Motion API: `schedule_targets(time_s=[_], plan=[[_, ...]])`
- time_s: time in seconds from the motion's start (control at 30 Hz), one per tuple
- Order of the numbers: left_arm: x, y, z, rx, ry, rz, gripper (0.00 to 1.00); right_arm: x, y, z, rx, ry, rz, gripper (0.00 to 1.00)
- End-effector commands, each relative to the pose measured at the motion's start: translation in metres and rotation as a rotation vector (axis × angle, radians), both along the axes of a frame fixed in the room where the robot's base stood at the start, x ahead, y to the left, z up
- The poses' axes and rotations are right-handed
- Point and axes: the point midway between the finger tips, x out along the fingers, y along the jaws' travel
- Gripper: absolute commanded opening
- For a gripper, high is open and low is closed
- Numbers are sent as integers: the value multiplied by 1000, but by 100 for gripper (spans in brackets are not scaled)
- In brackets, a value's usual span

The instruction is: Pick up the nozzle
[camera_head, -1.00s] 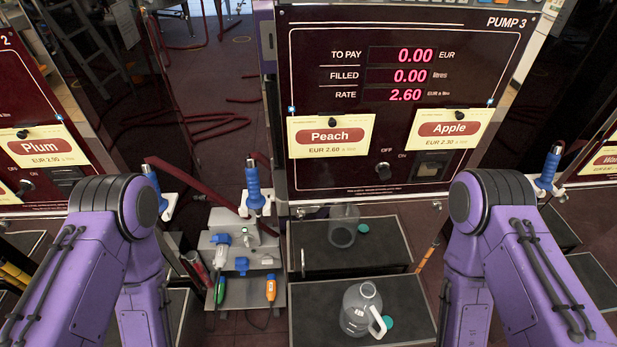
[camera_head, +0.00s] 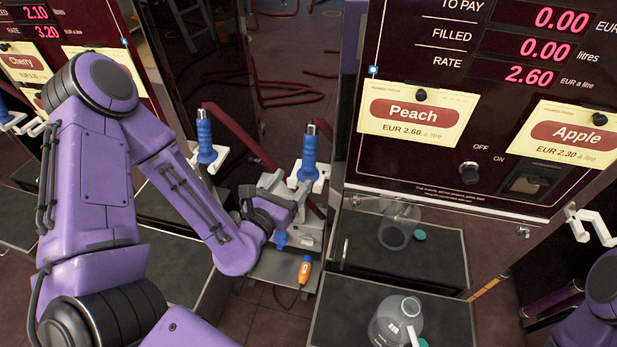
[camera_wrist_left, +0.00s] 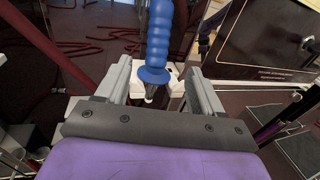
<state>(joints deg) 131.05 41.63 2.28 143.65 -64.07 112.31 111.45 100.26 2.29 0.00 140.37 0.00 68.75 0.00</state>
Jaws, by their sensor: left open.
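A blue-handled nozzle (camera_head: 309,155) stands upright in a white holder (camera_head: 321,178) at the left side of the Peach and Apple pump. My left gripper (camera_head: 285,188) is at this nozzle, just below its handle in the head view. In the left wrist view the ribbed blue handle (camera_wrist_left: 158,40) rises beyond and between the two spread grey fingers of my left gripper (camera_wrist_left: 157,78). The fingers are open, and no grip on the nozzle shows. Another blue nozzle (camera_head: 205,140) stands further left. My right gripper is out of view.
A grey shelf (camera_head: 262,268) with an orange-handled tool (camera_head: 304,270) is below the nozzle. Clear jugs (camera_head: 397,318) stand on dark trays below the pump (camera_head: 430,172). A white holder (camera_head: 592,222) at the right shows no blue handle. Red hoses lie on the floor behind.

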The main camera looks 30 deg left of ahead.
Motion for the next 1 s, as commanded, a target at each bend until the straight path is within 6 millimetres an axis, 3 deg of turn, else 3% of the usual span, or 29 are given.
schedule_targets(time_s=[0.17, 0.23, 0.63, 0.9, 0.93, 1.0], plan=[[27, 1, 0, -64, -40, 3, 67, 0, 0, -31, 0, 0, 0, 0], [39, 2, 9, -60, -32, 2, 67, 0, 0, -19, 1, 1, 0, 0], [99, 5, 11, -57, -27, 2, 67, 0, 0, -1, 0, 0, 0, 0], [106, 5, 9, -60, -26, 2, 67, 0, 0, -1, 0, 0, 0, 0], [106, 5, 9, -60, -26, 2, 64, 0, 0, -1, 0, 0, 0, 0], [106, 5, 9, -60, -26, 2, 41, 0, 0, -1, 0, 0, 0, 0]])
